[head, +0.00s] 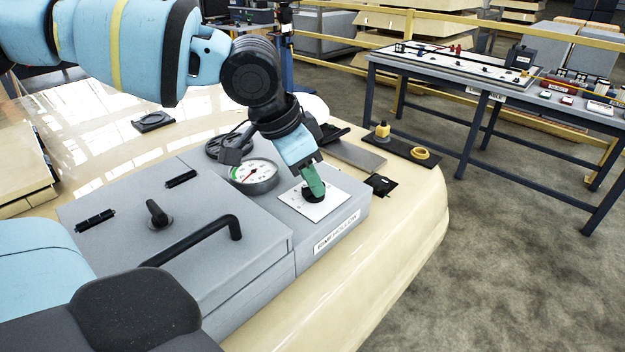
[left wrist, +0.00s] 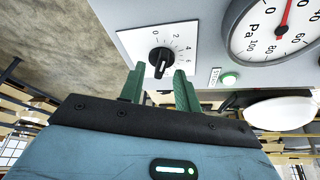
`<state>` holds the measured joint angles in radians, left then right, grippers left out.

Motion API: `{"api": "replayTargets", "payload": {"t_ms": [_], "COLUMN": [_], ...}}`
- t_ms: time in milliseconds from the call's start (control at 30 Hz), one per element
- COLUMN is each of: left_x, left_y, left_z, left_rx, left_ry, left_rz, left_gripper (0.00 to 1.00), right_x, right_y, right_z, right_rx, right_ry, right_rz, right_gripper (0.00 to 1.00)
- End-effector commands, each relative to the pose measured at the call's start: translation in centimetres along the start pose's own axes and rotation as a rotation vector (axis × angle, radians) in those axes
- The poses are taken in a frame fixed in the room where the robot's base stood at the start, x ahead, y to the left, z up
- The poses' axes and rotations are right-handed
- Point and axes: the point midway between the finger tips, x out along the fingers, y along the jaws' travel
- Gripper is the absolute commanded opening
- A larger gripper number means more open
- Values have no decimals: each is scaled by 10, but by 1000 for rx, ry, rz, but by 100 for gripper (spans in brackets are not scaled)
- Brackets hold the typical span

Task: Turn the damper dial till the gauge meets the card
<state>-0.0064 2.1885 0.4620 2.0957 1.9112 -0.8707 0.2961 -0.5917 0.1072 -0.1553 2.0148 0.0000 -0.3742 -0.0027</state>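The damper dial (left wrist: 160,60) is a black knob with a white pointer line on a white plate (left wrist: 185,35) numbered from 0 to 6. My left gripper (left wrist: 160,86) is open, its two green fingers apart with their tips close to the dial, one to each side; contact cannot be told. In the head view the left gripper (head: 314,186) points down at the dial (head: 312,198) and partly hides it. The round gauge (head: 253,176) has a white face and red needle; it also shows, cut off, in the left wrist view (left wrist: 275,30). I cannot pick out the card.
A grey box (head: 190,235) with a black bar handle (head: 200,240) and small knob (head: 158,213) adjoins the dial panel. A green lamp or button (left wrist: 229,79) sits beside the gauge. A table (head: 470,88) stands at the right.

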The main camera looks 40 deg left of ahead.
Motion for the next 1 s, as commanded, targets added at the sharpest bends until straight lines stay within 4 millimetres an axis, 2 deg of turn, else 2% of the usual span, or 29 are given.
{"api": "replayTargets", "payload": {"t_ms": [133,433,700,1000], "left_x": [10,11,11,11], "left_y": [0,0,0,0], "left_z": [0,0,0,0], "left_rx": [1,1,1,15], "left_ry": [-1,1,1,1], "left_rz": [0,0,0,8], "left_gripper": [33,33,0,0], "right_x": [1,2,2,1], "right_y": [0,0,0,0], "right_z": [-1,-5,-5,-5], "right_rx": [0,1,2,2], "right_ry": [2,11,11,11], "right_rz": [0,0,0,0], "right_gripper": [36,36,36,36]}}
